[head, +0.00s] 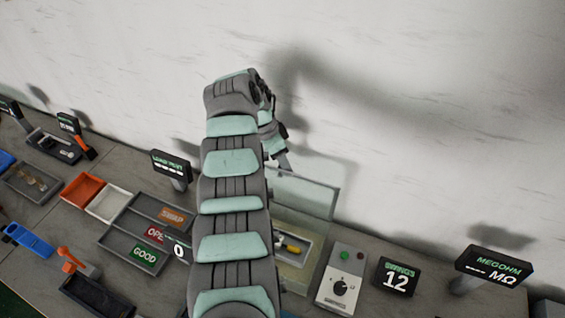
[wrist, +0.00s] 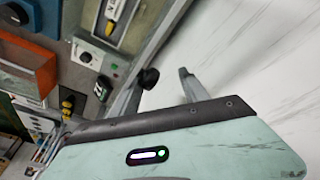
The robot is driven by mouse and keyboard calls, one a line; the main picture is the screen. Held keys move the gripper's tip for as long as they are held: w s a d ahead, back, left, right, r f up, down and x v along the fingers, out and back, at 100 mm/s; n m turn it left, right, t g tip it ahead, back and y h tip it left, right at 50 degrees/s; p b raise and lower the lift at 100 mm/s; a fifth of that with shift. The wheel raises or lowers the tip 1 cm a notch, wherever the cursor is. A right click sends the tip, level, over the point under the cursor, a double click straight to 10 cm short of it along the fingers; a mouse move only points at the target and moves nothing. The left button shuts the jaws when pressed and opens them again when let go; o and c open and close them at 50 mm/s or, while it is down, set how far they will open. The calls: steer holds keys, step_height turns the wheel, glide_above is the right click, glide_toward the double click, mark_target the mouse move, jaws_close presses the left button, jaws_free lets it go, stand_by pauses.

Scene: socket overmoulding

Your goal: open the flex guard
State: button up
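The flex guard (head: 308,192) is a clear panel in the head view, to the right of my arm, over a station holding a yellow-and-black part (head: 291,246). In the wrist view the station's clear pane and yellow part (wrist: 113,12) show at the top. A dark round knob (wrist: 148,78) sits near my fingers; I cannot tell whether it belongs to the guard. My gripper (wrist: 158,92) has its grey fingers apart, with nothing visibly clamped. In the head view my arm hides much of the gripper and the guard's left side.
A control box (head: 342,276) with a dial and a "12" display (head: 396,279) stand right of the station. A megohm display (head: 491,266) is farther right. Sorting trays (head: 133,216) lie left of my arm. The white wall (head: 430,120) rises close behind.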

steer(key=p+v, duration=0.1)
steer(key=v, duration=0.9)
